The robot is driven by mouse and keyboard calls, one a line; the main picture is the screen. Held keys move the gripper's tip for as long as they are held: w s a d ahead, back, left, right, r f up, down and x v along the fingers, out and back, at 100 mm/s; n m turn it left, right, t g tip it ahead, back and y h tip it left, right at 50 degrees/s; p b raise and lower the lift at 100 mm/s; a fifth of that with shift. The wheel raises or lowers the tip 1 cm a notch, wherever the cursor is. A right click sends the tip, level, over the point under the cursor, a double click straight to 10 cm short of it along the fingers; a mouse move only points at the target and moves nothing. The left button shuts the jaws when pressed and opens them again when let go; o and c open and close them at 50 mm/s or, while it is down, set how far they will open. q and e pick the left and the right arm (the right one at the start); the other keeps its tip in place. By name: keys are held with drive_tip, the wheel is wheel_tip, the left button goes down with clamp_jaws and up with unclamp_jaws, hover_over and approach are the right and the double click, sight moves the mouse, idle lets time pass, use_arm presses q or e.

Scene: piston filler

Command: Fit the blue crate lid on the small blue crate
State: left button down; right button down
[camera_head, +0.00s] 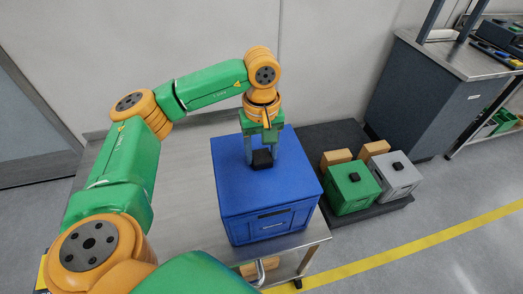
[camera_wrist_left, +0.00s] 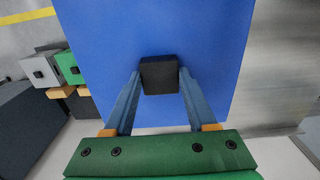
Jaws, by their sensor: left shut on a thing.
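The small blue crate (camera_head: 249,233) stands on the metal table. The flat blue crate lid (camera_head: 235,188) covers its top, lined up with the crate's sides; I cannot tell whether a thin gap is left under it. The lid also fills much of the left wrist view (camera_wrist_left: 105,35). My left gripper (camera_head: 262,157) points down and is shut on the lid's black knob (camera_wrist_left: 159,76), with one finger on each side. The crate is hidden below the lid in the left wrist view. My right gripper is not in view.
The metal table (camera_head: 190,225) has bare room left of the crate. To the right, a green crate (camera_head: 350,195) and a grey crate (camera_head: 398,182), both with black-knobbed lids, stand on a dark platform beside cardboard-coloured boxes (camera_head: 336,158). A dark cabinet (camera_head: 425,95) stands behind.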

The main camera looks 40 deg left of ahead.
use_arm(q)
drive_tip(key=shift+f, duration=0.3)
drive_tip(key=shift+r, duration=0.1)
unclamp_jaws()
idle(0.5)
wheel_tip(320, 180, up, 7)
drive_tip(key=p, duration=0.5)
drive_tip(key=shift+r+p, duration=0.1)
drive_tip(key=shift+p, duration=0.3)
